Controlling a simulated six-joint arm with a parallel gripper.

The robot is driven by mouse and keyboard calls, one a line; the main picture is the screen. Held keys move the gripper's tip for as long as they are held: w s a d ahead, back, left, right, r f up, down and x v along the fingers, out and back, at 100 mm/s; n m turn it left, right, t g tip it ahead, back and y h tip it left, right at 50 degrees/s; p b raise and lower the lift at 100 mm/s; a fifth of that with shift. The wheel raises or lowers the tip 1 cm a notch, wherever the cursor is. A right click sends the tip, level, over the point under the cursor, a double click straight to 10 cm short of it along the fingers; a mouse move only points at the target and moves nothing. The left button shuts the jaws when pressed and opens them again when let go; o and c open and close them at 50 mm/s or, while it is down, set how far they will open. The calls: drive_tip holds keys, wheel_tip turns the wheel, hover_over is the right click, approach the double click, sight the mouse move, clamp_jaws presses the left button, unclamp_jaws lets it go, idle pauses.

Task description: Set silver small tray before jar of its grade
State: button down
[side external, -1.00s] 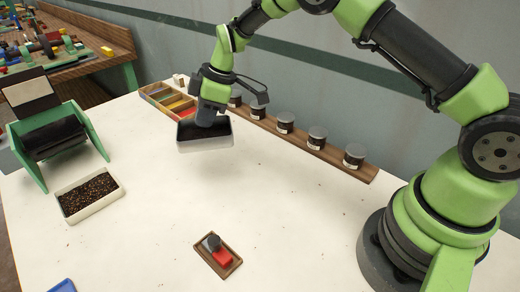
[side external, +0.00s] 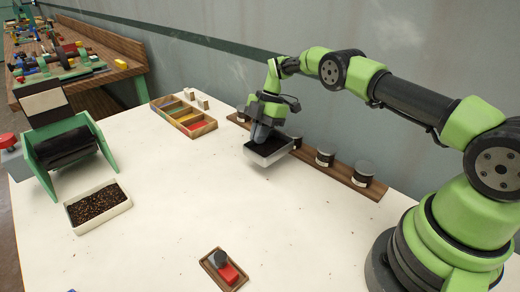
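A small silver tray (side external: 262,156) with dark contents hangs from my gripper (side external: 262,133) at the back middle of the table. My gripper is shut on the tray's wall, though the fingertips are partly hidden. The tray looks slightly tilted and is just in front of the jar rack (side external: 345,176), a long wooden strip along the back. Dark jars with grey lids stand on it: one at the right end (side external: 363,174), one left of it (side external: 325,158), and one at the left end (side external: 242,113). The tray and gripper hide or partly cover the jars between. Jar labels are too small to read.
A divided wooden box (side external: 183,118) with coloured cards stands left of the rack. A white tray of dark grains (side external: 97,208) sits before the green drum sorter (side external: 66,150) at left. The table's middle is clear.

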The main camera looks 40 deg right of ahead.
sight(259, 147)
drive_tip(key=shift+f, duration=2.05)
drive_tip(key=c, duration=1.4)
unclamp_jaws()
drive_tip(key=shift+o, duration=0.2)
